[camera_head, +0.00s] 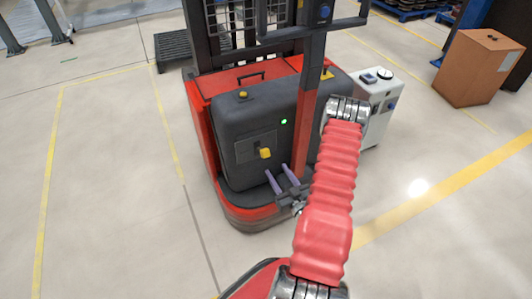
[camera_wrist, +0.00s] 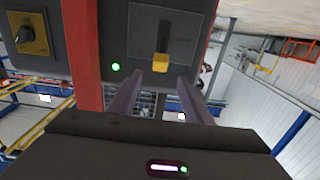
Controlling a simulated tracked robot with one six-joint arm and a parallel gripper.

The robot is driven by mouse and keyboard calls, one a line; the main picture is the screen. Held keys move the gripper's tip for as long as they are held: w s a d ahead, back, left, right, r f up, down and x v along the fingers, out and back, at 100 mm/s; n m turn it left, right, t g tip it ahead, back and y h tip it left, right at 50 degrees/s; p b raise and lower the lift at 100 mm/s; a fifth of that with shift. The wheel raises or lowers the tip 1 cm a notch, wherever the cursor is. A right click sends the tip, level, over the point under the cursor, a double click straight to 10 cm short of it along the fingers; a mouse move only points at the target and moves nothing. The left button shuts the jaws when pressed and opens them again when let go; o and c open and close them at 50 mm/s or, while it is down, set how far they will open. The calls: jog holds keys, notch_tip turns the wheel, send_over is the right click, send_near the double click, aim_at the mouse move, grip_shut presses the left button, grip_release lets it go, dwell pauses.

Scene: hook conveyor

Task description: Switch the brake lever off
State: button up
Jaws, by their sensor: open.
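The brake lever (camera_head: 265,153) has a yellow grip and sits on a dark plate on the front of the red and black forklift (camera_head: 232,120). In the wrist view, the lever (camera_wrist: 160,62) stands in a slot in its plate, between the lines of my two fingers. My gripper (camera_head: 280,177) is open and empty, just below and right of the lever in the head view. Its purple fingers (camera_wrist: 160,82) point at the panel, with a gap to the lever. The lever's on or off position cannot be told.
A green light (camera_head: 284,121) glows near the lever. A yellow plate with a black knob (camera_wrist: 32,35) is farther left in the wrist view. A white box unit (camera_head: 378,105) and a cardboard box (camera_head: 476,68) stand at right.

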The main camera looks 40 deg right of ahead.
aim_at(268, 155)
jog(key=x, duration=1.2)
grip_shut()
dwell(0.3)
jog(key=shift+s+d, duration=0.15)
jog(key=shift+d, duration=0.1)
jog(key=shift+f, duration=0.1)
